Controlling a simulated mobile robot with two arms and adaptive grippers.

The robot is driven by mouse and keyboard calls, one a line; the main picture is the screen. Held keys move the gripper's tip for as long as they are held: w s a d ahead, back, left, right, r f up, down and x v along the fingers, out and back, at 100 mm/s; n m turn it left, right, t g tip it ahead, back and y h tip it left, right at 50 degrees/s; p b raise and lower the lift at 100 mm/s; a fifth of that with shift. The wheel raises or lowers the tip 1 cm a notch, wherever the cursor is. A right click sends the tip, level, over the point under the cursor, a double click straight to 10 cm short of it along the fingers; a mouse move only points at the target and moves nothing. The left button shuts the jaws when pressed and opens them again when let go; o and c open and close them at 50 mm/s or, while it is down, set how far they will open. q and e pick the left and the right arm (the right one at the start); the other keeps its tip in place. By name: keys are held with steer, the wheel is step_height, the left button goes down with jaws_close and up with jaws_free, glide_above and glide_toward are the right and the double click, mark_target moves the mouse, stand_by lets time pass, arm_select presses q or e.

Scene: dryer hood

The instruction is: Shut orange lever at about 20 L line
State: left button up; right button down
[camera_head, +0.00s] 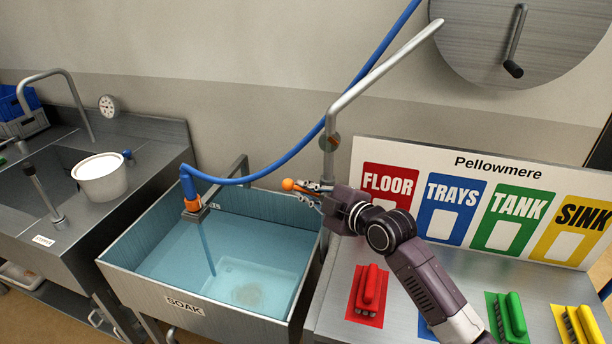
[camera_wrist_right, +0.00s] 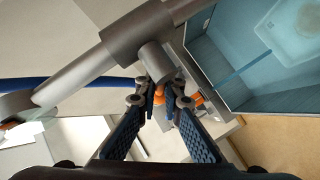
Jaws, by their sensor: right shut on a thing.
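The orange lever (camera_head: 288,184) is on the pipe fitting behind the right rim of the SOAK sink (camera_head: 128,278). My right gripper (camera_head: 310,189) is shut on it, and the orange ball end sticks out left of the fingers. In the right wrist view the lever (camera_wrist_right: 196,99) shows at the fingertips, under the grey valve pipe. A thin stream falls from there into the blue water (camera_head: 180,250). I cannot read a 20 L line. My left gripper is out of view.
A grey standpipe (camera_head: 330,150) rises just behind my right gripper. Right of the sink, a steel counter holds red (camera_head: 370,289), green and yellow brushes before a label board (camera_head: 480,163). A white bucket (camera_head: 101,180) stands on the left counter.

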steer(key=shift+n+g+h+p, duration=0.4)
steer(key=shift+h+p, duration=0.1)
steer(key=shift+p, duration=0.35)
steer(key=shift+f+h, duration=0.3)
steer(key=shift+f, duration=0.2)
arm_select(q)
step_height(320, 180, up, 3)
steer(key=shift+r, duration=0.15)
arm_select(e)
steer(key=c, duration=2.1)
jaws_free()
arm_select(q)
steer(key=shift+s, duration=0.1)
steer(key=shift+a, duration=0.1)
